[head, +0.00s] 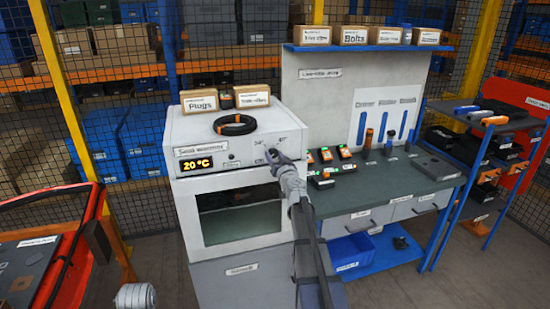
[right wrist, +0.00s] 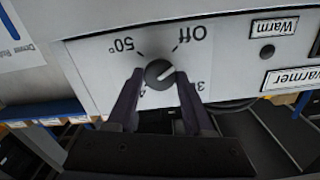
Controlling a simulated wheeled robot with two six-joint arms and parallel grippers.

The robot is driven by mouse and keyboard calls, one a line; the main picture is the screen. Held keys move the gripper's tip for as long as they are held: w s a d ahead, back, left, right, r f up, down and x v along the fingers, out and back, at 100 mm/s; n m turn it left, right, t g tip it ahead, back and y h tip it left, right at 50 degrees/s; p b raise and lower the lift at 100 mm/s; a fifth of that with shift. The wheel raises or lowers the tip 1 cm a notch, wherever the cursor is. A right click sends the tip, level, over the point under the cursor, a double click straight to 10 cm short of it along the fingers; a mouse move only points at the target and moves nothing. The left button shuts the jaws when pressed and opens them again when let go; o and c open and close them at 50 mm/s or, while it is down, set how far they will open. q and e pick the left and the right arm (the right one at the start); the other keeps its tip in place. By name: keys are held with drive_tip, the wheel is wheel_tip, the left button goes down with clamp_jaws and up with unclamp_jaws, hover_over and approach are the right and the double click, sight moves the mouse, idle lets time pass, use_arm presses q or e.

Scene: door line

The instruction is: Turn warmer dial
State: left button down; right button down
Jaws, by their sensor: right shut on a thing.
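The warmer (head: 183,140) is a light grey box with a dark window and an amber display (head: 197,163) reading 20 °C. In the right wrist view, which is upside down, its dark round dial (right wrist: 158,74) sits on the panel with marks around it, "Off" and "50°" among them. The dial's light line slants between "Off" and a partly covered mark starting with 3. My right gripper (head: 274,157) is shut on the dial, one finger on each side. In the head view the gripper mostly hides the dial.
A black cable coil (head: 234,125) and small boxes, one labelled Plugs (head: 199,101), lie on the warmer. A workbench (head: 400,175) with several small devices stands to its right. A blue cart (head: 470,160) is farther right, and an orange-red one (head: 75,235) at left.

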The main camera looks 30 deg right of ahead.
drive_tip(key=m, duration=1.4)
drive_tip(key=shift+m, duration=0.3)
drive_tip(key=m, duration=0.3)
drive_tip(key=shift+m, duration=0.3)
drive_tip(key=m, duration=0.3)
drive_tip(key=shift+m, duration=0.4)
drive_tip(key=m, duration=2.7)
drive_tip(key=shift+a, duration=0.1)
drive_tip(key=shift+m, duration=0.4)
